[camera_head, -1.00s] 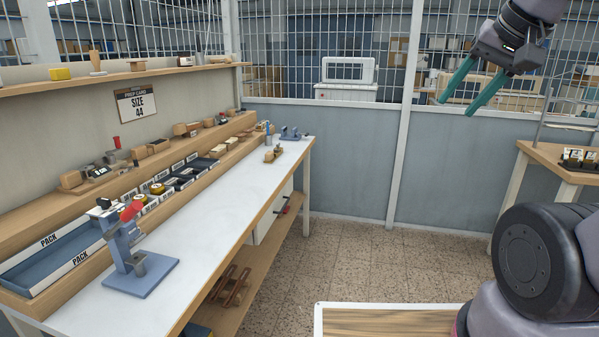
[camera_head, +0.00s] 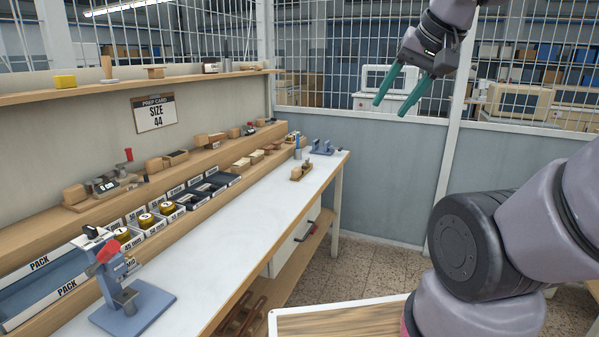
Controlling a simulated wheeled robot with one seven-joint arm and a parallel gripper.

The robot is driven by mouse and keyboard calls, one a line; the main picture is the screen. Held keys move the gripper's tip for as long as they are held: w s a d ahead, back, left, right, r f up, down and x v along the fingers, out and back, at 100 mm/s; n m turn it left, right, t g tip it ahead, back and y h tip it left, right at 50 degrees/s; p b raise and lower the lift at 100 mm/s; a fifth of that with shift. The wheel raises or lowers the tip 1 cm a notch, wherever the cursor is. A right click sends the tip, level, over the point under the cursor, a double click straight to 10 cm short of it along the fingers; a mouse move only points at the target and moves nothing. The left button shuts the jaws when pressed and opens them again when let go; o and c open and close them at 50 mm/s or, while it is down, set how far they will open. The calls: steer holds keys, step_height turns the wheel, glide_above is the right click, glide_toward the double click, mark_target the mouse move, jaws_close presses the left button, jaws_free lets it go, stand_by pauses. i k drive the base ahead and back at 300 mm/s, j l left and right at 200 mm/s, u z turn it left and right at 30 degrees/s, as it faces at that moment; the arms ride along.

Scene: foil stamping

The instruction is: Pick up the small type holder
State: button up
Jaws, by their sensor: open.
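My gripper (camera_head: 390,108) is open and empty. Its two green fingers point down, high in front of the wire mesh partition and well apart from the bench. Several wooden-bodied tools that look like holders stand along the raised wooden ledge at the back of the bench. One wooden piece with a small metal part (camera_head: 302,171) lies on the white bench top (camera_head: 235,225) near its far end. From this distance I cannot tell which of these is the small type holder.
A blue press with a red handle (camera_head: 120,285) stands at the bench's near end. Bins with gold rolls (camera_head: 146,221) line the ledge. A wood-topped surface (camera_head: 340,320) is at the bottom. The bench's middle is clear.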

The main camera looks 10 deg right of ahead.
mark_target(298, 173)
steer(key=i+l+u, duration=0.15)
steer(key=u, duration=0.55)
steer(key=i+l+u, duration=0.15)
steer(key=l, duration=0.25)
steer(key=i+l+u, duration=0.15)
steer(key=l, duration=0.25)
steer(key=l+u, duration=0.15)
steer(key=l, duration=0.25)
steer(key=i+l+u, duration=0.15)
steer(key=l, duration=0.65)
steer(key=i+l, duration=0.15)
steer(key=l, duration=0.3)
